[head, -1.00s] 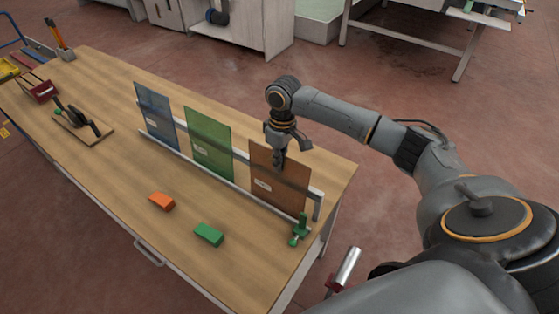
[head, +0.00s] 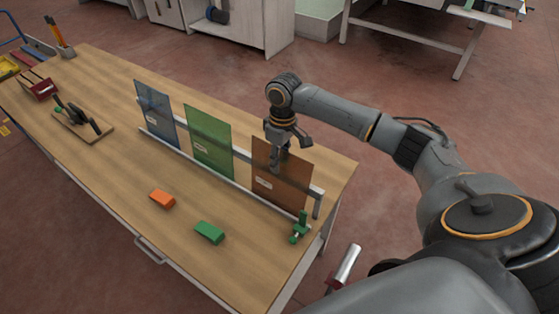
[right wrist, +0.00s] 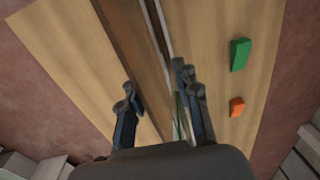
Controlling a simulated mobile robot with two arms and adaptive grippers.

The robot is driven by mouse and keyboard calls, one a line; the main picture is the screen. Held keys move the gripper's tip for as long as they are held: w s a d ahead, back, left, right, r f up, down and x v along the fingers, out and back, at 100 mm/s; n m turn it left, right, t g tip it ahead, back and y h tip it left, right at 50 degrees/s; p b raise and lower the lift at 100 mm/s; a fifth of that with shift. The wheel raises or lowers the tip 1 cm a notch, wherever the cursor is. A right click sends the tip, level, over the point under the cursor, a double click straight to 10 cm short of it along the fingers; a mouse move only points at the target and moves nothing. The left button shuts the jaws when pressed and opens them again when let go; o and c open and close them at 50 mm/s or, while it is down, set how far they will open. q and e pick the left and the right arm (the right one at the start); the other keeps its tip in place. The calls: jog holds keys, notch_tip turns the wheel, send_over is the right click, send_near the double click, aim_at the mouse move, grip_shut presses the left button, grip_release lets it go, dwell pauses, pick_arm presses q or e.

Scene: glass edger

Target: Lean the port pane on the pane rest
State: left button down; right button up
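A blue pane (head: 156,114), a green pane (head: 209,142) and a brown see-through pane (head: 284,182) stand in a row on the pane rest (head: 240,184), a long metal rack with a low front lip and a higher back rail. The brown pane is at the right end and appears to lean back on the rail. Small white labels are too small to read. My right gripper (head: 288,152) is at its top edge. In the right wrist view, my right gripper (right wrist: 158,98) has its fingers apart on either side of the brown pane (right wrist: 136,62). My left gripper is not in view.
An orange block (head: 162,198) and a green block (head: 209,232) lie in front of the rest. A green clamp-like part (head: 300,228) is at its right end. A black tool on a board (head: 82,122) and a red holder (head: 40,88) stand at the left. The front table surface is mostly clear.

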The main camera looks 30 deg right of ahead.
notch_tip(320, 180, up, 11)
jog(key=shift+w+d+r, duration=0.15)
jog(key=shift+w+d, duration=0.05)
jog(key=shift+d, duration=0.2)
dwell(0.6)
